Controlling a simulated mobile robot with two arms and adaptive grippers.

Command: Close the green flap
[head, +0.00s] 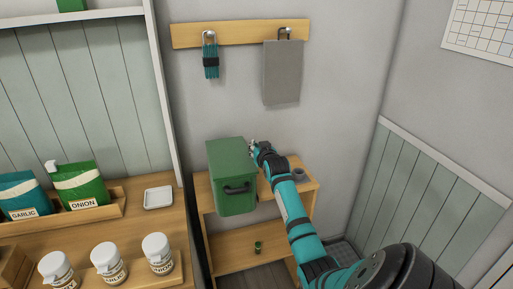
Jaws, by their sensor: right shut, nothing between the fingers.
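A green box (235,202) with a dark handle on its front stands on a wooden shelf unit. Its green flap (228,149) shows as the top face, and I see no clear gap under it from here. My right gripper (252,147) is shut and empty at the flap's right edge, close to the box's upper right side. I cannot tell whether it touches the flap. My left gripper is out of view.
A counter at left holds pouches, a white dish (158,198) and white jars (108,259). A grey towel (283,73) hangs above.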

